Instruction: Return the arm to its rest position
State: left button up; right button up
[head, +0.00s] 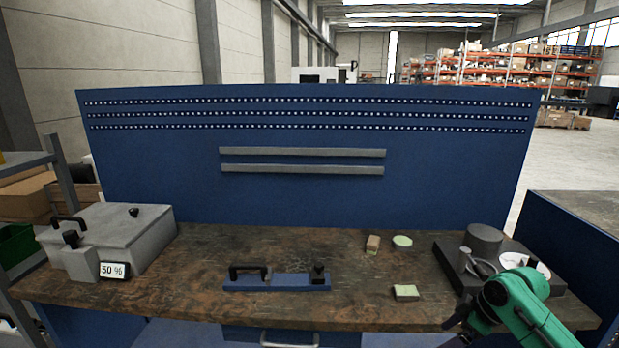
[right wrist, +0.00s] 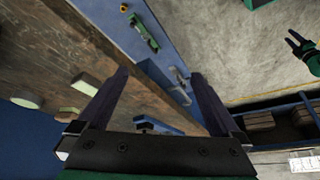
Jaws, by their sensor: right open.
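At the right of the bench in the head view stands a dark base with a grey cylinder (head: 485,240), a small grey lever-like part (head: 480,263) and a white dial-like disc (head: 538,268). I cannot tell surely which part is the microscope arm. My green right arm covers part of this base. My right gripper (head: 462,318) is at the front of it, low near the bench edge. In the right wrist view my right gripper (right wrist: 158,88) has its two fingers wide apart with nothing between them. My left gripper (right wrist: 299,42) shows there with spread fingers, apart from the bench.
A grey box (head: 125,235) with a 50 % sign (head: 114,270) stands at the left. A blue bar with a black handle (head: 277,282) lies mid-bench. Small pale-green-topped blocks (head: 406,292) lie right of it. A blue panel (head: 300,205) closes the back.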

jog(key=s+d+f+m+h, duration=0.1)
jog(key=d+f+m, duration=0.15)
jog(key=f, duration=0.65)
jog(key=s+d+f+m+h, duration=0.1)
jog(key=s+f+m, duration=0.15)
jog(key=f, duration=0.75)
jog(key=s+d+f+m+h, duration=0.1)
jog(key=s+f, duration=0.3)
jog(key=f, duration=0.2)
jog(key=s+f+m, duration=0.2)
jog(key=s+f, duration=0.2)
jog(key=f, duration=0.3)
jog(key=s+a+f, duration=0.3)
jog(key=s+f, duration=0.1)
jog(key=s, duration=0.5)
jog(key=s+a+f+g, duration=0.1)
jog(key=s+a+f, duration=0.2)
jog(key=s, duration=0.7)
jog(key=s+a+f+g+h, duration=0.1)
jog(key=s+a+f, duration=0.2)
jog(key=s+f, duration=0.4)
jog(key=s, duration=0.3)
jog(key=shift+s+a+f, duration=0.15)
jog(key=shift+s, duration=0.1)
